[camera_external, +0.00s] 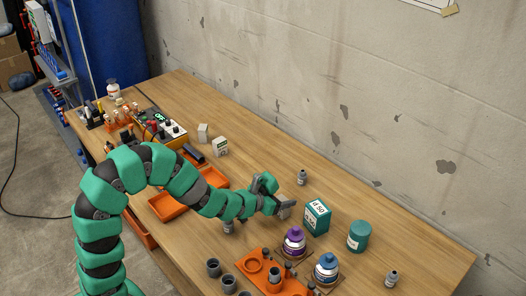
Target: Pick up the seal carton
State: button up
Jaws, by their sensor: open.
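A green box (317,219) with a white label reading "d 50" stands upright on the wooden table; it looks like the seal carton. My gripper (282,198) is just left of the box, low over the table. Its fingers are apart, nothing shows between them, and they point to the right, toward the box. A small gap seems to separate the fingers from the box. The far fingers partly overlap each other in this view, so the exact height is hard to tell.
A purple jar (294,243), a blue-lidded jar (326,268) and a teal canister (359,236) stand near the box. A small grey bottle (302,177) stands behind. An orange rack (251,268) lies in front. The table's right end is mostly clear.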

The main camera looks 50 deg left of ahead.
aim_at(279, 215)
jog(key=shift+f, duration=0.5)
notch_tip(279, 215, down, 3)
jog(key=shift+r+b, duration=0.15)
jog(key=shift+b, duration=0.35)
jog(key=shift+r+x, duration=0.25)
jog(key=shift+x, duration=0.9)
jog(key=shift+w, duration=0.35)
jog(key=c, duration=1.1)
